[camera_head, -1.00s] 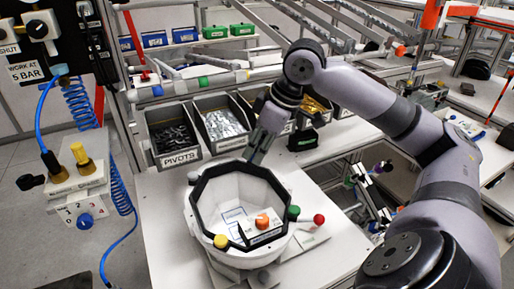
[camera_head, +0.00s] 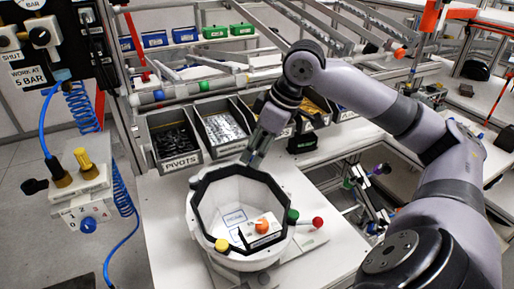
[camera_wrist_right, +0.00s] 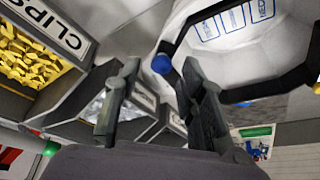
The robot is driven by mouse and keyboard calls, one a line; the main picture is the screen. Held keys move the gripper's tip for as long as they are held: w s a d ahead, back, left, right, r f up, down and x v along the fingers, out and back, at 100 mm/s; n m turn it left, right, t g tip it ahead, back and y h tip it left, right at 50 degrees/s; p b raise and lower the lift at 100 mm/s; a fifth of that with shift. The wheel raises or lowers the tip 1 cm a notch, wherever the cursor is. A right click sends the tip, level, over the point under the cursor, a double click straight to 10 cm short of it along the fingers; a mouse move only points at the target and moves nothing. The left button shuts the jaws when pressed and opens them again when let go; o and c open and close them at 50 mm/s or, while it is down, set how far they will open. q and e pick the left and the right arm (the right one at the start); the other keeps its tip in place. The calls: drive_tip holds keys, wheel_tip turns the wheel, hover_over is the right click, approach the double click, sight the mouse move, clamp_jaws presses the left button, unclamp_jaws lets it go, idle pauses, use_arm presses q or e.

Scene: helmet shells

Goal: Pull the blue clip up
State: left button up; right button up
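The white helmet shell (camera_head: 205,228) with a black octagonal rim stands on the white table. The blue clip (camera_wrist_right: 161,63) shows as a round blue knob at the black rim in the right wrist view. In the head view I cannot make it out; my right gripper covers that part of the far rim. My right gripper (camera_head: 251,160) points down at the far rim. In the wrist view its two fingers (camera_wrist_right: 161,72) are apart, with the blue knob between and just beyond their tips. I cannot tell whether they touch it. My left gripper is not in view.
Yellow (camera_head: 221,245), green (camera_head: 293,216) and red (camera_head: 318,222) knobs sit around the shell. An orange knob (camera_head: 262,226) shows inside the opening. Bins of pivots (camera_head: 175,145) and other parts stand behind. The table's left front is clear.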

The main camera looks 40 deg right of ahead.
drive_tip(key=v, duration=1.2)
drive_tip(key=shift+f, duration=0.1)
idle(0.4)
